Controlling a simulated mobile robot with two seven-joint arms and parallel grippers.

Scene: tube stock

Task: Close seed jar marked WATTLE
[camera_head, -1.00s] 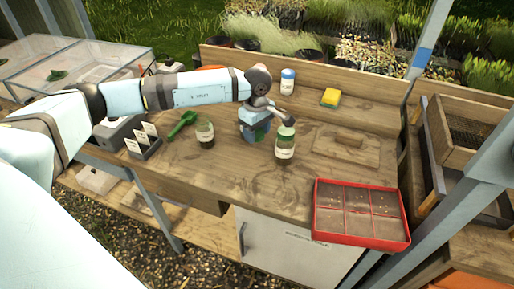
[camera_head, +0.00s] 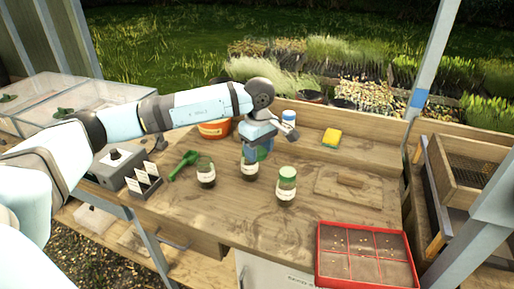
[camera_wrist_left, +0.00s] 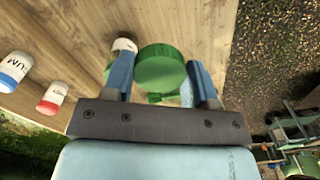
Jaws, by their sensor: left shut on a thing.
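My left gripper (camera_head: 262,150) is above the middle of the potting bench, shut on a green lid (camera_wrist_left: 160,67). The lid sits between its blue fingers in the left wrist view (camera_wrist_left: 160,85). A glass jar (camera_head: 249,167) with dark contents and a pale label stands just below and left of the fingers, its top partly hidden. A second jar (camera_head: 206,173) with dark contents stands left of it. A third jar (camera_head: 287,188), with a green top, stands to the right. The label names are too small to read, so I cannot tell which is WATTLE. My right gripper is not in view.
A green scoop (camera_head: 184,164) and a card holder (camera_head: 146,182) lie left. A blue-and-white bottle (camera_head: 289,117), yellow sponge (camera_head: 331,136) and orange pot (camera_head: 214,130) are at the back. A wooden board (camera_head: 350,188) and red seed tray (camera_head: 319,268) are right.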

